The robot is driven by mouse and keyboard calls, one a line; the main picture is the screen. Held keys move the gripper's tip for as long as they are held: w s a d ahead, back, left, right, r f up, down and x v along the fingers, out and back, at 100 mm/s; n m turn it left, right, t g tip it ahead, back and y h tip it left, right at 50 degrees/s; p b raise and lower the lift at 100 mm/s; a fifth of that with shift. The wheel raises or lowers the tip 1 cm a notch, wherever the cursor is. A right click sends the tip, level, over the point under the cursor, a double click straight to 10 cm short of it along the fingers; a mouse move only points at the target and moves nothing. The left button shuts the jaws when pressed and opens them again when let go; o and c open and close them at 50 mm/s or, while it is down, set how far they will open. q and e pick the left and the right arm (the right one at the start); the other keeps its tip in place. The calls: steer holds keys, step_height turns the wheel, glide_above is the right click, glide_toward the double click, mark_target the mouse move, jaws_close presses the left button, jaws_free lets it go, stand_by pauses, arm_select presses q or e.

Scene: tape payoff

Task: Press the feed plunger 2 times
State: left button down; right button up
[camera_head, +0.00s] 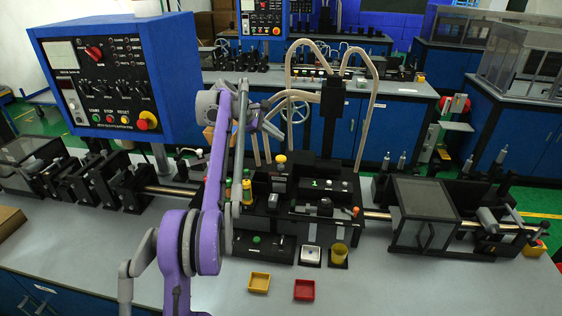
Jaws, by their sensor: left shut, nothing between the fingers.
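The black tape machine (300,225) stands mid-bench. A yellow-capped knob (281,160) stands upright on its top, and a green button (257,239) is on its low front. I cannot tell for sure which part is the feed plunger; the yellow-capped knob looks most like it. A small green display (314,184) on the machine seems to read 1. My left gripper (274,124) is shut and empty, above and slightly left of the yellow-capped knob, apart from it as far as I can tell. My purple left arm hides part of the machine's left side. My right gripper is out of view.
A blue control box (118,75) stands at the left. A yellow tray (259,282), a red tray (304,290) and a yellow cup (339,255) are in front of the machine. Pale tubes (367,110) arch behind it. The bench (430,285) is clear at front right.

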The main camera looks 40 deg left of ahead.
mark_target(280, 157)
arm_select(q)
step_height(280, 157, down, 4)
steer(key=shift+s+r+b, duration=0.1)
steer(key=shift+s+b, duration=0.05)
steer(key=shift+b, duration=0.55)
steer(key=shift+w+f, duration=0.2)
steer(key=shift+f, duration=0.2)
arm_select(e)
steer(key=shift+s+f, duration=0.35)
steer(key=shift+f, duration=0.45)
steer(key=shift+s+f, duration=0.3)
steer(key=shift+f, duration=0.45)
arm_select(q)
steer(key=shift+f, duration=0.4)
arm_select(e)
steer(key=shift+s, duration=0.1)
